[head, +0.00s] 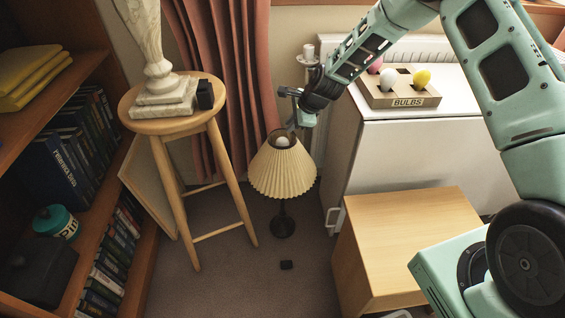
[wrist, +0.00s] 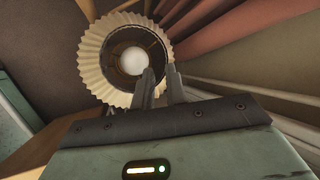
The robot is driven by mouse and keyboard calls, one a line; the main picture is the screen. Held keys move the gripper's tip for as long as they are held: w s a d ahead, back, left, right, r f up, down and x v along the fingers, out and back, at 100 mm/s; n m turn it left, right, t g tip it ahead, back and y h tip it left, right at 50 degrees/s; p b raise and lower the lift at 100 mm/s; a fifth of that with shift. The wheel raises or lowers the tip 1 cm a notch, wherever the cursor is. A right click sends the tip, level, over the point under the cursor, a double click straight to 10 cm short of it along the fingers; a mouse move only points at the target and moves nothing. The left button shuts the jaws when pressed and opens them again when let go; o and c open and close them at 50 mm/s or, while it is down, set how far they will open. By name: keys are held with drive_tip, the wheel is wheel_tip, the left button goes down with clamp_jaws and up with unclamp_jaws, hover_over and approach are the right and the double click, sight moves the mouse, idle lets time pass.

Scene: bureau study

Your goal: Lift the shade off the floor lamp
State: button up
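The floor lamp stands on the carpet with its cream pleated shade (head: 283,172) on, above a dark base (head: 283,222). The wrist view looks down on the shade (wrist: 92,62), its dark open top and the round white bulb (wrist: 132,61). The bulb also shows in the head view (head: 282,141). My gripper (head: 293,126) points down at the right of the shade's top opening. In the wrist view its two fingers (wrist: 160,80) are apart, one overlapping the opening and the other nearer the pleated edge. I cannot tell whether they touch the shade.
A wooden stool (head: 172,120) with a pale stone vase (head: 155,60) stands close on the left, beside a bookshelf. A white cabinet (head: 400,150) with a bulb holder (head: 400,95) and a low wooden unit (head: 405,235) stand on the right. Red curtains hang behind.

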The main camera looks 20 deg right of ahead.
drive_tip(key=x, duration=0.2)
drive_tip(key=a+b+x, duration=0.1)
drive_tip(key=x, duration=0.2)
drive_tip(key=shift+w, duration=0.25)
clamp_jaws()
drive_tip(key=shift+r, duration=0.15)
wheel_tip(320, 180, up, 30)
drive_tip(key=p, duration=1.4)
idle(2.7)
drive_tip(key=shift+r, duration=0.1)
idle(0.3)
